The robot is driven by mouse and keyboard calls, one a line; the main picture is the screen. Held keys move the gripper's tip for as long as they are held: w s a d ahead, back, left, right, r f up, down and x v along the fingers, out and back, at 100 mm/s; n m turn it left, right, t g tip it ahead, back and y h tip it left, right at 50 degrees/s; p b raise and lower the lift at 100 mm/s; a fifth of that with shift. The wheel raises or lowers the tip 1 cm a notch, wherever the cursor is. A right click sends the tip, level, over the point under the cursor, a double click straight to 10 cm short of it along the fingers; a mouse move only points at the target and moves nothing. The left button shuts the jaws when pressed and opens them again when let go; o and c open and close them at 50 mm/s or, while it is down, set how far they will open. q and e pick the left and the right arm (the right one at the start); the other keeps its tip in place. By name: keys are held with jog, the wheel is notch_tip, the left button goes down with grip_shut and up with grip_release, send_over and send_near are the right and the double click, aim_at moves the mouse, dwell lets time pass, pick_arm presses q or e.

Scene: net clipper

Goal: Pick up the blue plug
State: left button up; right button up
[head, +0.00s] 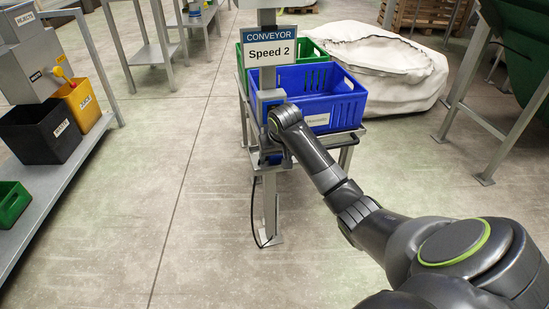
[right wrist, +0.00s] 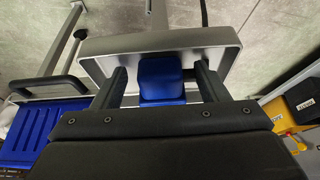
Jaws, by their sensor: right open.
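The blue plug (right wrist: 161,79) shows in the right wrist view as a blue block in front of a grey plate-like housing (right wrist: 95,46). My right gripper (right wrist: 160,84) is open, with one finger on each side of the plug and a visible gap on both sides. In the head view my right gripper (head: 268,153) is at the grey post under the "Conveyor Speed 2" sign (head: 270,50). The arm hides much of that spot, and I cannot make out the plug clearly there. My left gripper is not in view.
A blue crate (head: 345,92) and a green crate (head: 318,52) stand on a stand right behind the post. A black cable (head: 254,215) hangs by the post's foot. A bench with black (head: 38,135) and yellow (head: 80,105) bins is at the left. Floor between is clear.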

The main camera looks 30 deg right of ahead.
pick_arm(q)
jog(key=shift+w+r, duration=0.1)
pick_arm(e)
jog(key=c, duration=1.1)
